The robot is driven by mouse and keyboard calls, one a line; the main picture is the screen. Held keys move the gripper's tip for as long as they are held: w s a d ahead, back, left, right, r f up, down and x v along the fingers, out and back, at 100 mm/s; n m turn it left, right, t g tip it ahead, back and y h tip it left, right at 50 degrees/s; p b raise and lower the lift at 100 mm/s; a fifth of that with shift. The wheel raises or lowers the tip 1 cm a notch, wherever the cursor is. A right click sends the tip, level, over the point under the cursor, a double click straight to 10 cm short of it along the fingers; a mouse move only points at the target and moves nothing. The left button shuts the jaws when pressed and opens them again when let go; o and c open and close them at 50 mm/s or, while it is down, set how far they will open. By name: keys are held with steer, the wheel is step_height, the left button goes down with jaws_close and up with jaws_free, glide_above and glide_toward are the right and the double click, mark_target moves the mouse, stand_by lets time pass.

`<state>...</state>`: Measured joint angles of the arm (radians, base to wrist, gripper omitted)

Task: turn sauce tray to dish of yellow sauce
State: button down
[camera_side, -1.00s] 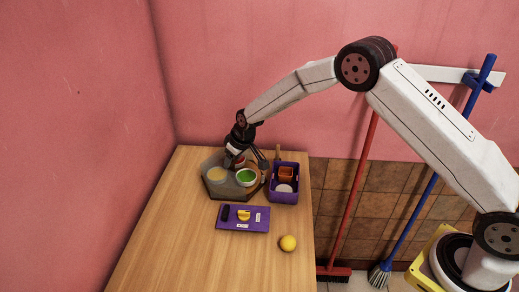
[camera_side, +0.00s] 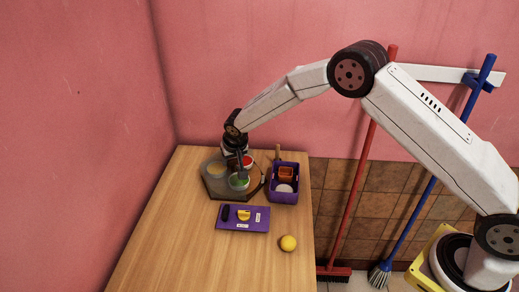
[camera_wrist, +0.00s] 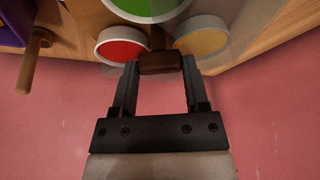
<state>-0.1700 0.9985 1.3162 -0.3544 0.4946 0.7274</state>
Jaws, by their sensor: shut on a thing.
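The sauce tray (camera_side: 214,190) is a grey many-sided tray at the back of the table. It carries a dish of yellow sauce (camera_side: 216,169) at left, a dish of green sauce (camera_side: 238,184) at front and a dish of red sauce (camera_side: 248,161) at back right. In the wrist view, red (camera_wrist: 122,47), green (camera_wrist: 148,5) and yellow (camera_wrist: 202,40) sit around a brown handle (camera_wrist: 160,63). My gripper (camera_side: 241,165) reaches down among the dishes. In the wrist view its jaws (camera_wrist: 159,72) are shut on the brown handle. The arm partly hides the tray's middle.
A purple bin (camera_side: 284,197) with an orange cup (camera_side: 286,174) stands close right of the tray. A purple board (camera_side: 236,226) with small items lies in front. A yellow ball (camera_side: 288,243) is at front right. The table's left front is clear.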

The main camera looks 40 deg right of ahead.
steer(key=m, duration=0.2)
steer(key=m+h, duration=0.1)
steer(key=m, duration=0.1)
steer(key=shift+w+a+m+g+h, duration=0.1)
steer(key=shift+m+g+h, duration=0.2)
steer(key=shift+g, duration=0.1)
steer(key=m+g+h, duration=0.1)
steer(key=m, duration=0.3)
steer(key=shift+m, duration=0.3)
steer(key=m+g, duration=0.2)
steer(key=m, duration=0.2)
steer(key=shift+w+h, duration=0.1)
steer(key=shift+h, duration=0.2)
steer(key=shift+m+g, duration=1)
steer(key=shift+m, duration=1.9)
steer(key=shift+c, duration=0.4)
jaws_free()
steer(key=shift+a+r, duration=0.1)
